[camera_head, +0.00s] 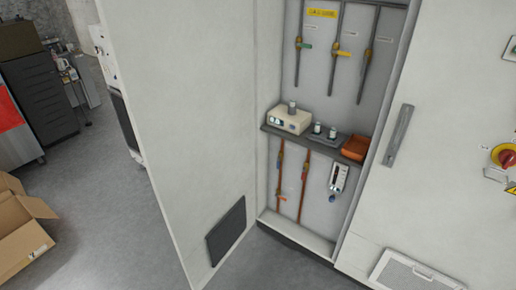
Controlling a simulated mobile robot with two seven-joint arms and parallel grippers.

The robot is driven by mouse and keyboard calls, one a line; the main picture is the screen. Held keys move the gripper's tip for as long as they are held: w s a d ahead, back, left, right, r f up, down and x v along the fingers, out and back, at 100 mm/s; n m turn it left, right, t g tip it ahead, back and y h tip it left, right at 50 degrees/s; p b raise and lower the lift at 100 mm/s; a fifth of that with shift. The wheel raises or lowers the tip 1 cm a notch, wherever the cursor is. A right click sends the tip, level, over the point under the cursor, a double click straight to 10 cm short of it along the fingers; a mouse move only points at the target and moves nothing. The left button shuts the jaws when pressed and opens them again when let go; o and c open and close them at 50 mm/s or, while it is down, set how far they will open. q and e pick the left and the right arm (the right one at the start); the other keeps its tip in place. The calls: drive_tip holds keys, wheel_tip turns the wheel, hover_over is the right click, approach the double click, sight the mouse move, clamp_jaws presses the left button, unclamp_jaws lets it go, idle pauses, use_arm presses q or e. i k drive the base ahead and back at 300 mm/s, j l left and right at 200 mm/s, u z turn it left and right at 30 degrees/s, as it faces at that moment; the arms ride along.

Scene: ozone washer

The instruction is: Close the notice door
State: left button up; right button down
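The large pale grey cabinet door (190,110) stands wide open on the left of the cabinet. A dark rectangular panel (226,230) is set low on it. I cannot tell for certain that it is the notice door, as no notice shows on the side facing me. The open cabinet interior (338,85) shows pipes, valves and a shelf. Neither of my grippers is in view.
The shelf (312,142) holds a white device (289,119), small bottles and an orange tray (356,148). A shut panel (440,130) with a long handle (398,136) and a red rotary switch (504,157) is at right. A cardboard box (22,225) lies on the floor at left.

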sight(184, 69)
drive_tip(key=z, duration=0.4)
drive_tip(key=j+z, duration=0.1)
drive_tip(key=z, duration=0.25)
drive_tip(key=j+z, duration=0.1)
drive_tip(key=z, duration=0.7)
drive_tip(key=k+j, duration=0.1)
drive_tip(key=j, duration=0.45)
drive_tip(key=k+j, duration=0.15)
drive_tip(key=j, duration=0.35)
drive_tip(key=k+j, duration=0.1)
drive_tip(key=j, duration=0.45)
drive_tip(key=k+j, duration=0.1)
drive_tip(key=j, duration=0.45)
drive_tip(key=k+j, duration=0.1)
drive_tip(key=j, duration=0.4)
drive_tip(key=k+j, duration=0.15)
drive_tip(key=j, duration=0.4)
drive_tip(key=k+j, duration=0.1)
drive_tip(key=j, duration=0.45)
drive_tip(key=k+j, duration=0.1)
drive_tip(key=j, duration=0.4)
